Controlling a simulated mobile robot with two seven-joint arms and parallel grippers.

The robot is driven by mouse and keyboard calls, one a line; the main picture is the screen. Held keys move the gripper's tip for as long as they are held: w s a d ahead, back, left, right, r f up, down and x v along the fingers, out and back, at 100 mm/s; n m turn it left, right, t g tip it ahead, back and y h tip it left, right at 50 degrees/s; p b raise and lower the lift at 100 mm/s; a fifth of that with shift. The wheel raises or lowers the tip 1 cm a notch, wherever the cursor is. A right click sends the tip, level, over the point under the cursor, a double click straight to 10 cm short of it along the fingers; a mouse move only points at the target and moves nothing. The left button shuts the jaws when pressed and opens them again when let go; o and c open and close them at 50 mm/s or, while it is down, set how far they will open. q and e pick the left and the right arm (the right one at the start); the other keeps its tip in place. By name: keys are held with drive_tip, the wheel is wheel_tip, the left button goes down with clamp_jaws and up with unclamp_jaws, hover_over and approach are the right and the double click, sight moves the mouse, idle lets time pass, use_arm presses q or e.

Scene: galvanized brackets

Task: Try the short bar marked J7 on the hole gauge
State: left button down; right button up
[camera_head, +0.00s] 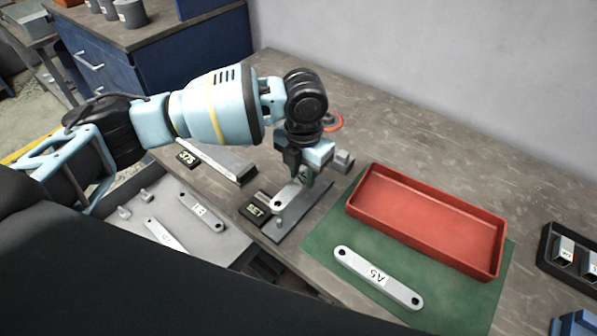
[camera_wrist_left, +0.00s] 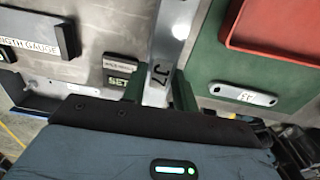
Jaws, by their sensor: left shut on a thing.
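My left gripper (camera_head: 298,178) is shut on a short light-grey bar (camera_head: 287,196), held over a dark grey plate. In the left wrist view the bar (camera_wrist_left: 168,48) shows the mark J7 between the two green fingertips (camera_wrist_left: 160,92). The plate (camera_head: 302,212) has a small block marked SET (camera_head: 254,210) at its near left end and looks like the hole gauge. A small grey block (camera_head: 343,160) stands by its far end. The fingers and bar hide part of the plate; I cannot tell whether the bar touches it. My right gripper is not in view.
A length gauge (camera_head: 215,158) with a 375 sign is at left. A grey tray (camera_head: 225,245) holds bars and pegs. A black tray (camera_head: 546,259) is at right.

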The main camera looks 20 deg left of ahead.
sight(303, 177)
use_arm(q)
drive_tip(key=shift+f, duration=0.15)
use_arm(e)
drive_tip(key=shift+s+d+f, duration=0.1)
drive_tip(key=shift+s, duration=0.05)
use_arm(q)
drive_tip(key=shift+f, duration=0.15)
drive_tip(key=shift+f+b, duration=0.55)
drive_tip(key=shift+f, duration=0.55)
drive_tip(key=shift+f+b, duration=0.35)
drive_tip(key=shift+f, duration=0.45)
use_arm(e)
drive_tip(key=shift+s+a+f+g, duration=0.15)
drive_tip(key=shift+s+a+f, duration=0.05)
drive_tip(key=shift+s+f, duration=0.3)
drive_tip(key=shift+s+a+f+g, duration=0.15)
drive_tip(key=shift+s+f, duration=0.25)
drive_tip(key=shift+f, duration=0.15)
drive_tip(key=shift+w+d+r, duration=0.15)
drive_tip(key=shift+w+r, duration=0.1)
use_arm(q)
drive_tip(key=shift+f, duration=0.55)
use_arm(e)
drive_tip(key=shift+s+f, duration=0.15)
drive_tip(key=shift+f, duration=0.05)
use_arm(q)
drive_tip(key=shift+f, duration=0.95)
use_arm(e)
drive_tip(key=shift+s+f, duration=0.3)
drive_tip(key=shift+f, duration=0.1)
